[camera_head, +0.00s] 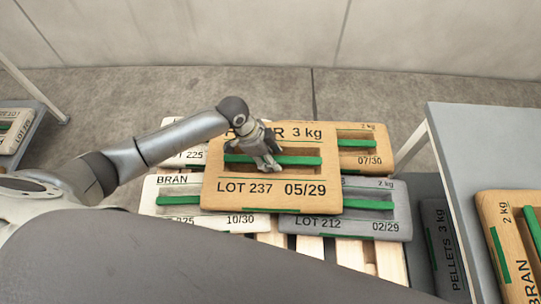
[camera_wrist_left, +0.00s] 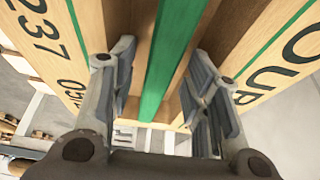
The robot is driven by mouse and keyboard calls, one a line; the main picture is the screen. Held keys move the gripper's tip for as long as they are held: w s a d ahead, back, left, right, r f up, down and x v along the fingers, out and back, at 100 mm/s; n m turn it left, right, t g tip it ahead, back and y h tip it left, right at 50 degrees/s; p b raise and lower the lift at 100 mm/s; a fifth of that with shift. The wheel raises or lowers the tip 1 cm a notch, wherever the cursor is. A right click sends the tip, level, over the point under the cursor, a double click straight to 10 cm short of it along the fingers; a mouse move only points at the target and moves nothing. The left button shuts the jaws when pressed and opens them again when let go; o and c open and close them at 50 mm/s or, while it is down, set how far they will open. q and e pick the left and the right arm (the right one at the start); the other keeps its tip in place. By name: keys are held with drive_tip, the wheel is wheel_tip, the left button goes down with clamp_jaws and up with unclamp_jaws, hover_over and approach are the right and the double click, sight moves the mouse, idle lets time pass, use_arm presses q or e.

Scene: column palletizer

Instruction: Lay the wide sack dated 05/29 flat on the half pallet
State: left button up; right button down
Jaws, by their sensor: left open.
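The wide tan sack dated 05/29 (camera_head: 265,188), marked LOT 237 and 3 kg, lies over the middle of several smaller sacks on the slatted wooden pallet (camera_head: 390,262). It looks flat; whether it fully rests on them cannot be told. A green bar (camera_head: 300,161) crosses its recessed middle. My left gripper (camera_head: 268,165) is at this bar and hides part of the sack's top lettering. In the left wrist view, the open fingers of my left gripper (camera_wrist_left: 162,65) stand on either side of the green bar (camera_wrist_left: 172,60), with gaps. My right gripper is not in view.
Under the wide sack show a white BRAN sack (camera_head: 165,190) dated 10/30, a grey sack (camera_head: 385,213) dated 02/29, a tan sack (camera_head: 372,138) dated 07/30 and another white sack. A grey table (camera_head: 470,130) stands right, with a tan sack (camera_head: 500,215). A grey PELLETS sack (camera_head: 440,235) stands beside it.

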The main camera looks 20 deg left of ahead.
use_arm(q)
drive_tip(key=shift+r, duration=0.1)
drive_tip(key=p+v, duration=0.1)
drive_tip(key=v, duration=1.2)
drive_tip(key=shift+d, duration=0.15)
drive_tip(key=shift+s, duration=0.1)
